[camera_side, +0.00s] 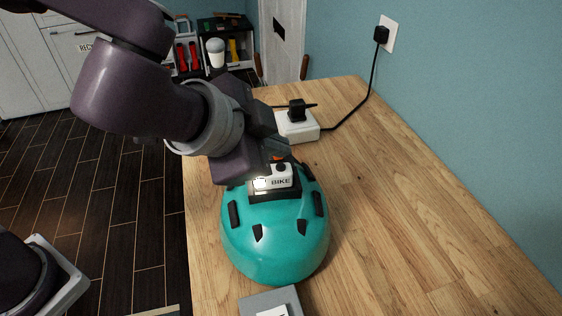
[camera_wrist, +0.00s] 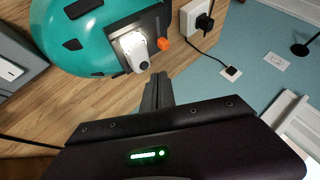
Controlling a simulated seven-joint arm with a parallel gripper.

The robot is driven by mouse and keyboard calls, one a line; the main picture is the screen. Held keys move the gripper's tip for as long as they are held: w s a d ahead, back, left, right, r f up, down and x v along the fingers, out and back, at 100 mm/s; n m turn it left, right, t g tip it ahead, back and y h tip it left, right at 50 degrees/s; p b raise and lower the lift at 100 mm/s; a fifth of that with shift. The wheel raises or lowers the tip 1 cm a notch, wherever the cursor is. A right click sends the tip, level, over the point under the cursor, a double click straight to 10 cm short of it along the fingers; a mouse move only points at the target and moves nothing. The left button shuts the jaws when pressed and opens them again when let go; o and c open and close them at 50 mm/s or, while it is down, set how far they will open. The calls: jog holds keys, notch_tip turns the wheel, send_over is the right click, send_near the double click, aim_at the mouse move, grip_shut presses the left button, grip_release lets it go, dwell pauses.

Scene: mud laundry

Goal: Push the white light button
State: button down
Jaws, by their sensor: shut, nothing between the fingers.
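A teal helmet (camera_side: 275,240) lies on the wooden bench, with a black mount on its top. A small white light (camera_side: 281,178) marked "BIKE" sits on the mount, with a bright glow at its left end. The wrist view shows the white light (camera_wrist: 139,60) and its glow, with an orange piece (camera_wrist: 163,44) beside it. I cannot clearly make out a separate button. My gripper (camera_wrist: 157,92) is shut and empty, its fingertips close to the light; I cannot tell whether they touch. In the side view my wrist hides part of the mount and the fingertips.
A white power block (camera_side: 298,127) with a black plug stands behind the helmet, its cord running to a wall outlet (camera_side: 390,34). A grey box (camera_side: 268,301) with a white patch lies in front of the helmet. The bench's right side (camera_side: 400,200) is clear.

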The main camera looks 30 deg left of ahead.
aim_at(277, 172)
notch_tip(277, 172, up, 6)
dwell(0.5)
jog(key=s+a+r+n+g+y, duration=0.1)
jog(key=s+a+n+y, duration=0.15)
jog(key=a, duration=0.85)
jog(key=s+a+f+n+g, duration=0.1)
jog(key=s+a+n, duration=0.3)
jog(key=s, duration=0.4)
jog(key=s+a+f+n+g+h, duration=0.1)
jog(key=s+a+f+n, duration=0.1)
jog(key=s+a+n, duration=0.2)
jog(key=s+a, duration=0.3)
jog(key=s, duration=0.1)
jog(key=shift+s+f, duration=0.15)
jog(key=shift+f, duration=0.2)
